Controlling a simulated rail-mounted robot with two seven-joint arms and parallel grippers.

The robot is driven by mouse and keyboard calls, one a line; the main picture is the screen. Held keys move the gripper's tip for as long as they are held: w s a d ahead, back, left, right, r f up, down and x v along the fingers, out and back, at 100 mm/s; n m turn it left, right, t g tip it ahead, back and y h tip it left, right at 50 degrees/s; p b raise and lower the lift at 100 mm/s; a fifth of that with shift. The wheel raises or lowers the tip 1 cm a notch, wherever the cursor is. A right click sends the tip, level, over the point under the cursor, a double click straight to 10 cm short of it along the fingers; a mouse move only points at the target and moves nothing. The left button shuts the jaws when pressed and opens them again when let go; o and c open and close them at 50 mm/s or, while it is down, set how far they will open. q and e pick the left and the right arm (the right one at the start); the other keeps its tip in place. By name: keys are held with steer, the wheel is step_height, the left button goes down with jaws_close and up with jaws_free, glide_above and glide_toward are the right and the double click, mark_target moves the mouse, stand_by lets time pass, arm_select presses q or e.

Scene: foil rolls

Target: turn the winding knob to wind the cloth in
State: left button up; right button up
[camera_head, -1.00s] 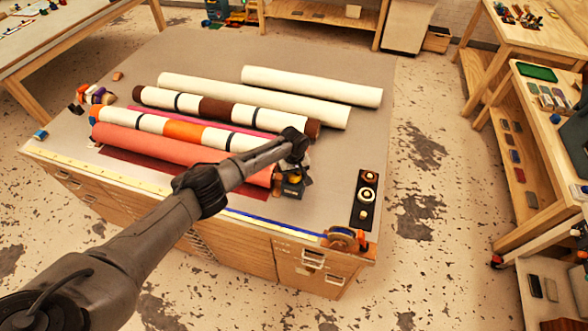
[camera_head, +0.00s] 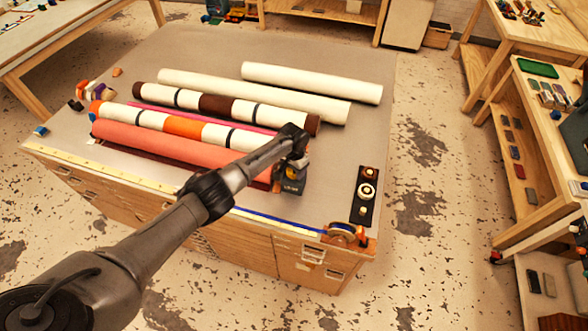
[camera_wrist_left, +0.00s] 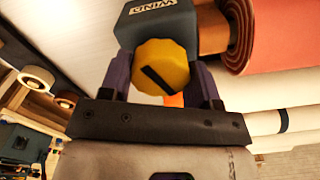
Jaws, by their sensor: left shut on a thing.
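The yellow winding knob (camera_wrist_left: 163,67) with a dark bar across its face sits on a dark housing marked WIND (camera_wrist_left: 160,12). My left gripper (camera_wrist_left: 160,82) is shut on the knob, one purple finger at each side of it. In the head view my left gripper (camera_head: 294,158) is over the dark housing (camera_head: 290,187) at the right end of the salmon roll (camera_head: 170,149). The salmon roll's end also shows in the left wrist view (camera_wrist_left: 250,45). A narrow dark red strip of cloth (camera_head: 165,162) shows along its front. My right gripper is not in view.
Striped rolls (camera_head: 215,107) and cream rolls (camera_head: 310,85) lie behind the salmon roll. A black strip with round pieces (camera_head: 366,196) lies to the right. A tape reel (camera_head: 343,235) sits at the table's front right corner. The table's right back (camera_head: 365,125) is clear.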

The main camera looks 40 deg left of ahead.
arm_select(q)
steer(key=m, duration=0.4)
steer(key=shift+m, duration=0.3)
steer(key=m, duration=0.3)
steer(key=shift+m+b, duration=0.35)
steer(key=shift+m, duration=0.05)
steer(key=m, duration=0.3)
steer(key=m+b, duration=0.1)
steer(key=m, duration=0.3)
steer(key=shift+r, duration=0.1)
steer(key=m+b, duration=0.1)
steer(key=m, duration=0.2)
steer(key=shift+m, duration=0.4)
steer(key=m, duration=0.3)
steer(key=shift+m+b, duration=0.3)
steer(key=shift+b, duration=0.1)
steer(key=m+b, duration=0.1)
steer(key=m, duration=0.3)
steer(key=shift+m, duration=0.7)
